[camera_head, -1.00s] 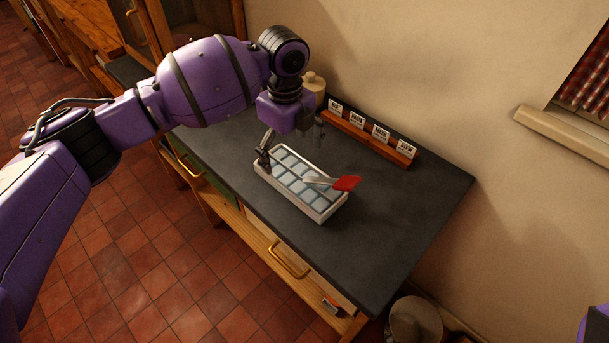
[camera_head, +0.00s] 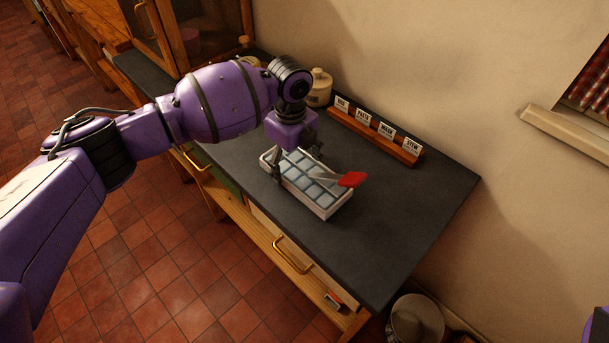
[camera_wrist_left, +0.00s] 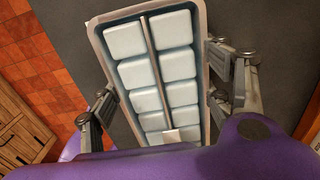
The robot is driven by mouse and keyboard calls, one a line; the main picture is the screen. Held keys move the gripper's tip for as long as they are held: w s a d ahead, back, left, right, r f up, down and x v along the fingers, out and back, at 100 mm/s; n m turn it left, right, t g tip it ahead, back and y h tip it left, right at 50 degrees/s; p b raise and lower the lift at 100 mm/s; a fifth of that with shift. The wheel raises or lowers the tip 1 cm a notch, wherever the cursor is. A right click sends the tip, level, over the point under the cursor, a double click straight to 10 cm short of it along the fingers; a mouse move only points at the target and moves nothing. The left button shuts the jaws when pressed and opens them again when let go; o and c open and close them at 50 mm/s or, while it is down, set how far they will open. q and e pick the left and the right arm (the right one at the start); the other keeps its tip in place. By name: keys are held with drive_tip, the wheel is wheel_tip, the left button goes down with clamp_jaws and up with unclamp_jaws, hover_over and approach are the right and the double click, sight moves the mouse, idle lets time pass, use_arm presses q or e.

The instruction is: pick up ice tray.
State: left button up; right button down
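The ice tray (camera_head: 331,212) is a white, long tray with pale blue-white cells, lying on the dark worktop. It fills the middle of the left wrist view (camera_wrist_left: 204,62). A red-headed spatula (camera_head: 352,179) lies across its top; only the thin handle (camera_wrist_left: 153,65) shows in the wrist view. My left gripper (camera_head: 296,165) is low over the tray's far-left half, its fingers open on either side of the long walls. The fingers also flank the tray in the wrist view (camera_wrist_left: 160,80); I cannot tell whether they touch it. My right gripper is out of view.
A wooden rack (camera_head: 375,136) with several label cards stands along the wall behind the tray. A beige jar (camera_head: 320,88) stands behind my left wrist. The worktop (camera_head: 400,210) right of the tray is clear. A metal bin (camera_head: 415,320) is on the floor.

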sight(294, 177)
use_arm(q)
drive_tip(key=c, duration=1.1)
drive_tip(key=shift+w+r, duration=0.1)
drive_tip(key=shift+r, duration=0.6)
drive_tip(key=shift+c, duration=0.2)
wheel_tip(294, 177, up, 2)
drive_tip(key=shift+r, duration=0.1)
drive_tip(key=s+r, duration=0.2)
drive_tip(key=s+r+p, duration=0.1)
drive_tip(key=s+r, duration=0.1)
drive_tip(key=r, duration=0.1)
drive_tip(key=shift+s+d+r, duration=0.15)
drive_tip(key=shift+s+r, duration=0.1)
drive_tip(key=shift+s, duration=0.05)
drive_tip(key=s+r, duration=0.4)
drive_tip(key=s, duration=0.5)
drive_tip(key=shift+s+d+p, duration=0.2)
drive_tip(key=shift+s+p, duration=0.1)
drive_tip(key=shift+p, duration=0.05)
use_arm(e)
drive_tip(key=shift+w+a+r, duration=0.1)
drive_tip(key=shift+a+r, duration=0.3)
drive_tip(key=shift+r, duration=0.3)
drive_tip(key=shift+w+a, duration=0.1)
use_arm(q)
drive_tip(key=shift+f, duration=0.15)
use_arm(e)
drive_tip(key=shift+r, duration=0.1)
